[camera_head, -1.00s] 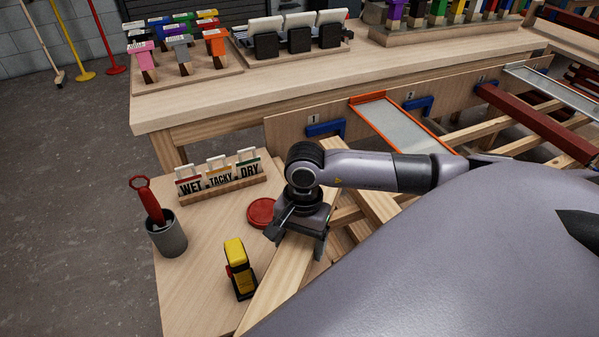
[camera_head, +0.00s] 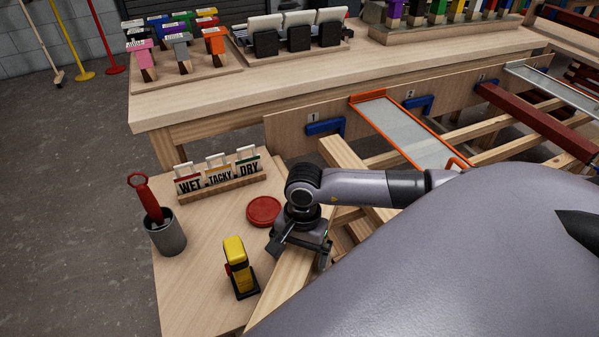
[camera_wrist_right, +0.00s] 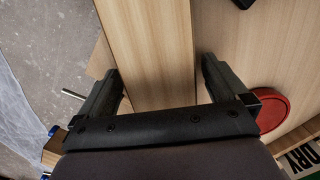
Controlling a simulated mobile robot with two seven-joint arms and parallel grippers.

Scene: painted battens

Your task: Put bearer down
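The bearer appears to be the pale wooden board (camera_head: 283,287) running from the bottom edge up under my right gripper (camera_head: 300,252). In the right wrist view the board (camera_wrist_right: 155,50) passes lengthwise between the two fingers of my right gripper (camera_wrist_right: 162,82). A narrow gap shows between the board and the right-hand finger. The left-hand finger lies close along the board's other edge; I cannot tell if it touches. The fingers look open around the board. My arm hides part of the board. My left gripper is not in view.
A red disc (camera_head: 263,211), a yellow-and-black tool (camera_head: 237,262) and WET/TACKY/DRY cards (camera_head: 219,174) stand close left of my gripper. A grey cup (camera_head: 167,236) is farther left. An orange-edged tray (camera_head: 403,130) and wooden rails (camera_head: 510,137) lie to the right.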

